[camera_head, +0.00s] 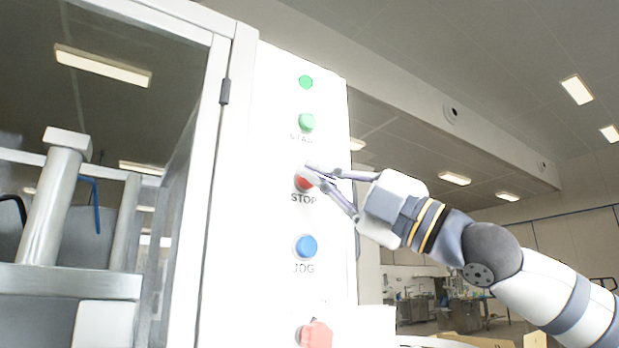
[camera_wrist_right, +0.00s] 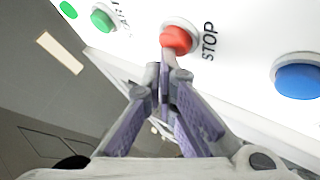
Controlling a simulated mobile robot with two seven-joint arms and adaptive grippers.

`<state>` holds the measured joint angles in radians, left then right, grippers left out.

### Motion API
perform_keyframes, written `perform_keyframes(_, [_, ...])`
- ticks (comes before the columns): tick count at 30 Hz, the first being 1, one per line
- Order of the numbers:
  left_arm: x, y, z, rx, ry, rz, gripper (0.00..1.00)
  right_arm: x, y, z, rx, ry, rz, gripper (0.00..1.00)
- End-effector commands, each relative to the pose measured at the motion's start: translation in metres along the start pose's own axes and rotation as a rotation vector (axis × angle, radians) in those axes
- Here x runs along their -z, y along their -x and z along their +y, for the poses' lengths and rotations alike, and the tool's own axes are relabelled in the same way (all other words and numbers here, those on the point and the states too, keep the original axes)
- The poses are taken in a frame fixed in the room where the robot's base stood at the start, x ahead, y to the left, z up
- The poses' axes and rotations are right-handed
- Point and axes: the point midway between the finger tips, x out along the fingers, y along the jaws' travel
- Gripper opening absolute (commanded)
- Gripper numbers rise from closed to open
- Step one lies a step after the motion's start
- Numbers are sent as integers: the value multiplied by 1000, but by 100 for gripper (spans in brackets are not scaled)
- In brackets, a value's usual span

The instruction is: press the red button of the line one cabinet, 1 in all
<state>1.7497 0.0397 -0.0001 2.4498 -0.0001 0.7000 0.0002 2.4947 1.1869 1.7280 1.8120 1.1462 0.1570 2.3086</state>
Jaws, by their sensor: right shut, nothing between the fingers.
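The white cabinet panel (camera_head: 270,200) carries a column of buttons in the head view. The red STOP button (camera_head: 301,184) sits between the green START button (camera_head: 306,122) and the blue JOG button (camera_head: 305,247). My right gripper (camera_head: 312,172) is shut and empty, with its fingertips at the red button and partly covering it. In the right wrist view the red button (camera_wrist_right: 177,40) lies just beyond the closed fingertips (camera_wrist_right: 166,70). I cannot tell whether they touch it. My left gripper is not in view.
A larger red knob (camera_head: 316,335) sits low on the panel, below the blue button. A green lamp (camera_head: 306,82) is at the top. A framed glass door (camera_head: 215,150) adjoins the panel on the left. The room to the right of the panel is open around my arm.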

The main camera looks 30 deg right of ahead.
Motion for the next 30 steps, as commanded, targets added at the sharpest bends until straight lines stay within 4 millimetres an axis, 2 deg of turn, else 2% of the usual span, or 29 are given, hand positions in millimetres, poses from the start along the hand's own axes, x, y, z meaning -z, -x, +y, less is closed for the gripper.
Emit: perform_keyframes(30, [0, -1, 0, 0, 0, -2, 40, -4, -4, -4, 1, -1, -2, 0])
